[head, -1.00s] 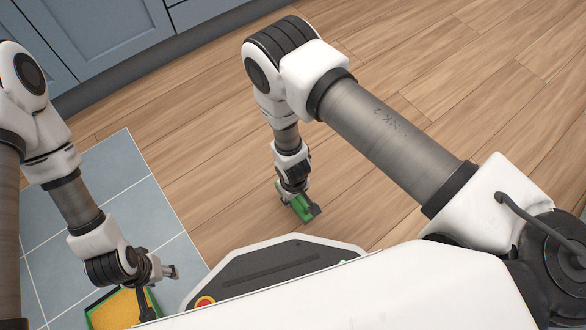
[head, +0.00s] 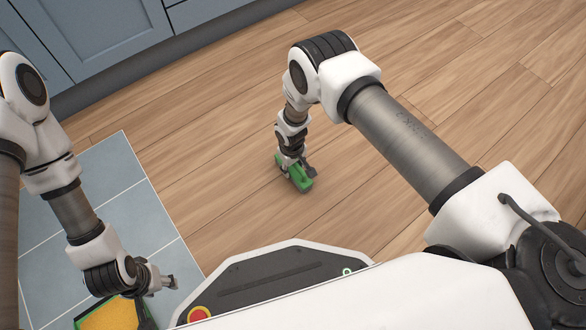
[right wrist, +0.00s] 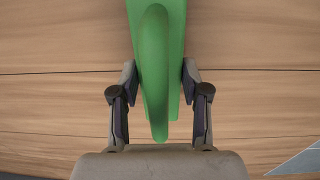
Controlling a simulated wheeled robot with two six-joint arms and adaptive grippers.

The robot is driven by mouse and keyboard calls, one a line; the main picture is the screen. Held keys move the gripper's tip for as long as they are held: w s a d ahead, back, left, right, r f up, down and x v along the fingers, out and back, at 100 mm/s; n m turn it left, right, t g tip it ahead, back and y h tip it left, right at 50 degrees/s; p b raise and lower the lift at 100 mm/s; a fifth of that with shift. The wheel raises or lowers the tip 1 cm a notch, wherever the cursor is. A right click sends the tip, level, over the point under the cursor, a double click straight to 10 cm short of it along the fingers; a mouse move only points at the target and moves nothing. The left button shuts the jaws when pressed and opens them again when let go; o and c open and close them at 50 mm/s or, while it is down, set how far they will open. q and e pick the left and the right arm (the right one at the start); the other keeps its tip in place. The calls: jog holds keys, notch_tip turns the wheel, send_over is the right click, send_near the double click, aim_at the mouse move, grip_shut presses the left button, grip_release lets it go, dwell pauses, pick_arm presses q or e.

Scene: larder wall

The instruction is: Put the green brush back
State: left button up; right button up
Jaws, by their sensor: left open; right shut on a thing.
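The green brush (head: 299,180) is in my right gripper (head: 294,166), low over the wooden floor in the head view. In the right wrist view, the brush's green handle (right wrist: 155,75) runs between the two fingers of the right gripper (right wrist: 158,100), which are shut on it. I cannot tell if the brush touches the floor. My left gripper (head: 170,282) is open at the lower left of the head view, above and beside a green dustpan with a yellow inside (head: 108,314). The dustpan is cut off by the frame's bottom edge.
Grey-blue tiles (head: 120,200) lie at the left, next to the wooden floor (head: 240,140). Blue cabinets (head: 100,35) stand along the back. The floor around the brush is clear. My own base with a red button shows at the bottom.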

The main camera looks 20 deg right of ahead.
jog(key=shift+r, duration=0.2)
jog(key=shift+f, duration=0.15)
jog(key=o, duration=1.1)
jog(key=r+p, duration=0.3)
jog(key=r, duration=0.3)
jog(key=r+p, duration=0.4)
jog(key=r, duration=0.2)
jog(key=shift+s+a+r, duration=0.1)
jog(key=shift+a+r, duration=0.1)
